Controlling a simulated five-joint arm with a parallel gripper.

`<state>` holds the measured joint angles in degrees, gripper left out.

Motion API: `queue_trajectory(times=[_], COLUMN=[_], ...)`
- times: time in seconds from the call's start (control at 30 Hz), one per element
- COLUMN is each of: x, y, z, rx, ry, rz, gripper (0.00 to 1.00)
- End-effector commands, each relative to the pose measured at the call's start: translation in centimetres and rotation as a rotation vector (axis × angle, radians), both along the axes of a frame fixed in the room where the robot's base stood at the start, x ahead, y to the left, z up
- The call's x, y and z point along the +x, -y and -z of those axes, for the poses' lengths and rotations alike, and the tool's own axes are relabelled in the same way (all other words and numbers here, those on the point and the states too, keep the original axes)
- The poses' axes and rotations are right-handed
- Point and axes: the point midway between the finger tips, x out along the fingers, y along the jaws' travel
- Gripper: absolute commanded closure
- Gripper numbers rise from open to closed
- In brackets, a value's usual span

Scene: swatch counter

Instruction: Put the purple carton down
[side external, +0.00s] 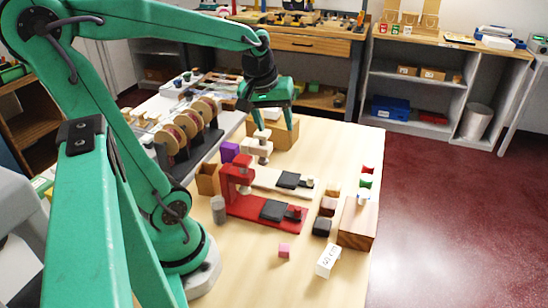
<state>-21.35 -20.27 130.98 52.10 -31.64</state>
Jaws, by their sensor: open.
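The purple carton (230,151) stands on the wooden counter, between the spool rack and the cream press. My gripper (272,120) is to the right of the carton and farther back, over an open tan box (286,134). It is open, and the carton is not between its fingers. A pale thing shows between or behind the fingers; I cannot tell whether it touches them. The carton's lower part is partly hidden by the red press in front.
The red press (265,208) and cream press (262,150) stand mid-counter. A spool rack (188,150) lines the left. Small blocks, a wooden block (357,222), a white labelled box (328,260) and a grey cylinder (218,209) stand nearer. The front counter is mostly clear.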

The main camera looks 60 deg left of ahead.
Motion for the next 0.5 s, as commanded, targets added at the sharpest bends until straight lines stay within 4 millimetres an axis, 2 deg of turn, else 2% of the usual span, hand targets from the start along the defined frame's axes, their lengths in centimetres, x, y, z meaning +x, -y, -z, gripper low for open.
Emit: queue_trajectory(times=[0.03,0.2,0.33,0.5], x=[-0.4,-2.0,-3.4,-4.8], y=[1.6,5.7,8.2,10.2], z=[-0.5,-1.3,-1.6,-1.6], rx=[0.024,0.106,0.167,0.226], ry=[0.018,0.065,0.102,0.135], rz=[0.097,0.407,0.621,0.808], gripper=[0.48,0.48,0.48,0.48])
